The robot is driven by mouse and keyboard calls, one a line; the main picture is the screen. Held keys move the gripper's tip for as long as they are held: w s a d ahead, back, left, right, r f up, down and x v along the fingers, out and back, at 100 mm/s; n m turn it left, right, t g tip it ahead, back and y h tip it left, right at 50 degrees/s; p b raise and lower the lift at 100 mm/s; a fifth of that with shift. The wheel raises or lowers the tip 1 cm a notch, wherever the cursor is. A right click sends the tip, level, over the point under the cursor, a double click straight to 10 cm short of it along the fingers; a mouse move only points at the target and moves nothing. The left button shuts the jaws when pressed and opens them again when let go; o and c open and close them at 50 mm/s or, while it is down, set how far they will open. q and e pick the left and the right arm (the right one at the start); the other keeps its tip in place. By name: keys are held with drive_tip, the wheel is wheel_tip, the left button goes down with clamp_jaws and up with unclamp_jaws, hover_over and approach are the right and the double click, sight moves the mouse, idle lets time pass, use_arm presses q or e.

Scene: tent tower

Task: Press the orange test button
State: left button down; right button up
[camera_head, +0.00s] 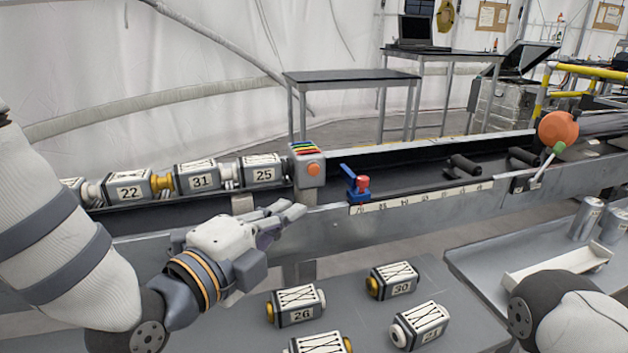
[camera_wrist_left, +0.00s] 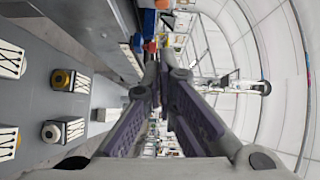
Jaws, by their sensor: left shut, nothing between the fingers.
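The orange button (camera_head: 314,169) is a round cap on the front of a small grey box (camera_head: 305,186) standing at the rail of the long grey track. Coloured strips lie on top of the box. My left gripper (camera_head: 296,208) is in front of the track, below and slightly left of the button, pointing right, apart from it in the picture. Its fingers are shut and empty; they also show in the left wrist view (camera_wrist_left: 165,68). A small orange patch shows near the fingertips there, but I cannot tell if it is the button. My right gripper is out of view.
Numbered canisters, including 25 (camera_head: 263,170), line the track left of the box. A blue and red valve (camera_head: 357,184) sits right of it.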

sight(314, 170)
use_arm(q)
drive_tip(key=shift+w+a+b+x, duration=0.25)
drive_tip(key=shift+a+x, duration=0.15)
drive_tip(key=shift+x, duration=1.7)
drive_tip(key=shift+w+a+b+x, duration=0.25)
drive_tip(key=shift+a+x, duration=0.15)
drive_tip(key=shift+x, duration=1.7)
drive_tip(key=shift+w+a+b+x, duration=0.15)
drive_tip(key=shift+w+a+x, duration=0.2)
drive_tip(key=shift+x, duration=1.7)
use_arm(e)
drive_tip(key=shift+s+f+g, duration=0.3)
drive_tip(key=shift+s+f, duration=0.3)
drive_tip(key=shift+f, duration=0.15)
use_arm(q)
drive_tip(key=shift+s+f, duration=0.1)
